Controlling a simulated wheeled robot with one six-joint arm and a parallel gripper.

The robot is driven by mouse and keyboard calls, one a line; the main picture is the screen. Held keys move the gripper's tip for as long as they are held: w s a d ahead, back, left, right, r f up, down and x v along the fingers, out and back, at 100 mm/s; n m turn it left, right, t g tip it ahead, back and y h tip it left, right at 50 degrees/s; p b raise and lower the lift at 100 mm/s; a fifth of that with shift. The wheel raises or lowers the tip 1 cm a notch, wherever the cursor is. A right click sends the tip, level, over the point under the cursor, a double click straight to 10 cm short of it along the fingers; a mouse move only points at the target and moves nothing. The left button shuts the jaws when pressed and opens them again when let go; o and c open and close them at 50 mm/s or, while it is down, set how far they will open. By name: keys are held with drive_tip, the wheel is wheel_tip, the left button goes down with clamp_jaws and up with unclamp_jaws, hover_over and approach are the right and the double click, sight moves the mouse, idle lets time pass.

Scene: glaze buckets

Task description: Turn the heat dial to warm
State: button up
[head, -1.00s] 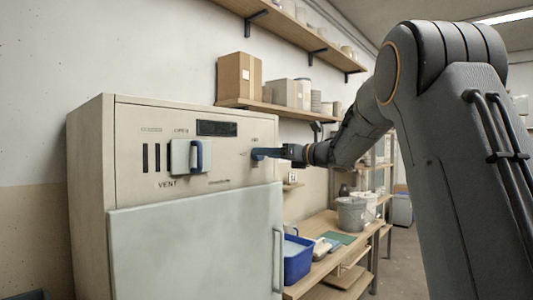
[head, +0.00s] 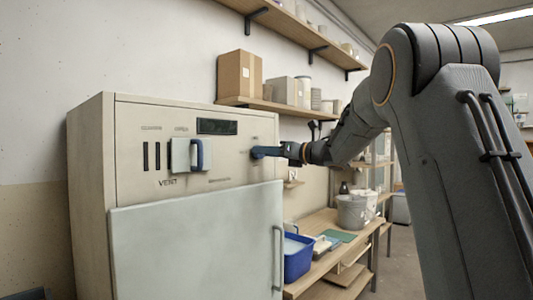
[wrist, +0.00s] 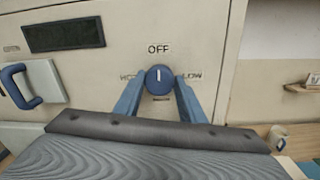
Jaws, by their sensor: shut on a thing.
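The heat dial (wrist: 159,79) is a round dark blue knob on the cream front panel. Its white pointer line stands upright, toward the word OFF. LOW is printed to its right, and a partly covered word, perhaps HOT, to its left. Any marking below the dial is hard to make out, and I cannot read the word warm anywhere. My gripper (wrist: 159,88) is shut on the dial, one blue finger on each side. In the head view my gripper (head: 266,152) reaches the panel's right end from the right, and the dial is hidden by the fingers.
The cream cabinet (head: 90,200) has a pale door (head: 195,245) below the panel. A vent slider with a blue handle (head: 197,155) and a dark display (head: 217,127) sit left of the dial. A wooden bench with a blue bin (head: 298,262) and grey bucket (head: 351,212) stands right.

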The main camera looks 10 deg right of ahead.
drive_tip(key=shift+s+a+f+n+t+h+p, duration=0.1)
drive_tip(key=shift+n+t+h+p, duration=0.15)
drive_tip(key=shift+n+p, duration=4.5)
drive_tip(key=shift+w+a+f+n+t+h+p, duration=0.25)
drive_tip(key=shift+n+p, duration=2.15)
drive_tip(key=shift+n, duration=4.65)
drive_tip(key=shift+s+d+r+n+t+h+p, duration=0.15)
drive_tip(key=shift+s+n+h+p, duration=0.2)
drive_tip(key=shift+n+p, duration=4.4)
drive_tip(key=shift+w+n+b, duration=0.1)
drive_tip(key=shift+n+b, duration=0.85)
drive_tip(key=shift+b, duration=0.2)
drive_tip(key=o, duration=1)
drive_tip(key=shift+f, duration=0.1)
drive_tip(key=shift+o, duration=0.2)
